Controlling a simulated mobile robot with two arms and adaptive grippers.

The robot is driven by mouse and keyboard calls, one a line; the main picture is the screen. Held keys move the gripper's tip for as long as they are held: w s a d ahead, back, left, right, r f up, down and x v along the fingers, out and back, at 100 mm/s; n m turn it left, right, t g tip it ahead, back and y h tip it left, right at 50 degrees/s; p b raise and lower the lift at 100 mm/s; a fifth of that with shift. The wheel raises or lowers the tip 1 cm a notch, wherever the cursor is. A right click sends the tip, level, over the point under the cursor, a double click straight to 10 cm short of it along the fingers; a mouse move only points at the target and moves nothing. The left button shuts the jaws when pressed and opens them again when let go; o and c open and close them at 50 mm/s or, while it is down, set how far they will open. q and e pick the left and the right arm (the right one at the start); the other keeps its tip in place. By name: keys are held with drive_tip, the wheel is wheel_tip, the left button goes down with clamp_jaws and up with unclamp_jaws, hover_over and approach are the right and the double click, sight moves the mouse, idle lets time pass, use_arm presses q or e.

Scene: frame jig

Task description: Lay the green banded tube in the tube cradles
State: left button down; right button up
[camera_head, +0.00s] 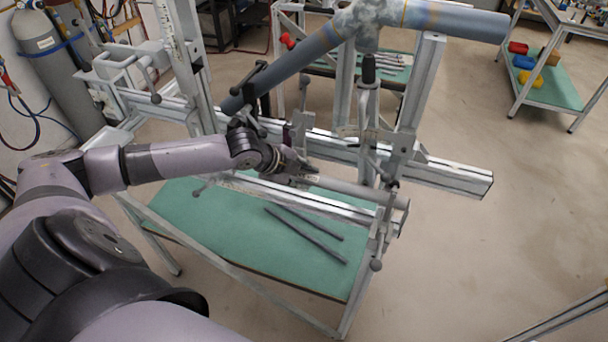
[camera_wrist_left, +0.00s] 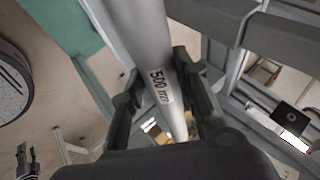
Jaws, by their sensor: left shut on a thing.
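My left gripper (camera_head: 300,172) is shut on a light grey tube (camera_head: 352,190), which points to the right, roughly level, in front of the frame jig's rail. In the left wrist view the tube (camera_wrist_left: 138,35) runs between both fingers (camera_wrist_left: 160,90) and carries a "500 mm" mark. No green band shows on the visible part of the tube. The frame jig (camera_head: 450,174) has metal rails, uprights and clamps. I cannot clearly make out which parts are the tube cradles.
A large blue-grey branched pipe (camera_head: 455,20) lies across the top of the jig. Two dark rods (camera_head: 315,240) lie on the green lower shelf (camera_head: 225,225). A clamp handle (camera_head: 368,70) stands up near the right upright. Open floor lies to the right.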

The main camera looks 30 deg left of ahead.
drive_tip(key=shift+a, duration=0.15)
use_arm(q)
drive_tip(key=c, duration=1.2)
unclamp_jaws()
drive_tip(key=shift+f, duration=0.1)
drive_tip(key=shift+o, duration=0.2)
drive_tip(key=shift+a, duration=0.1)
drive_tip(key=v, duration=1.2)
use_arm(e)
drive_tip(key=shift+w, duration=0.1)
